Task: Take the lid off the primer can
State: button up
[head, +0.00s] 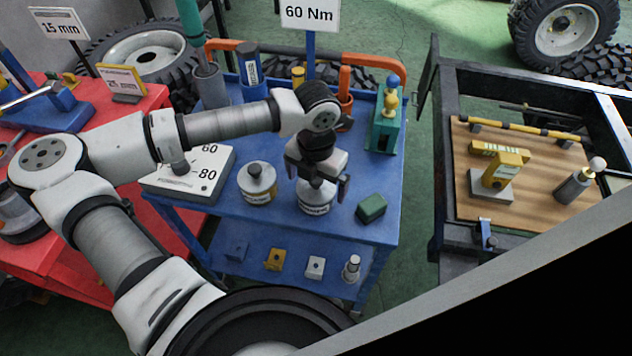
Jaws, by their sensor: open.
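My gripper (320,183) points down over the blue cart's top, its fingers open around the upper part of a pale can (316,206). The gripper hides most of this can's top, and I cannot tell whether the fingers touch its lid.
A green block (371,208) lies right of the cans on the blue cart (340,230). A white display box (190,190) stands left. A green stand (384,132) and an upright sign (310,14) are behind. Small parts sit on the lower shelf (290,285).

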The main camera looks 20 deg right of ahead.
jog(key=c, duration=0.9)
jog(key=shift+c, duration=0.5)
jog(key=shift+r, duration=0.1)
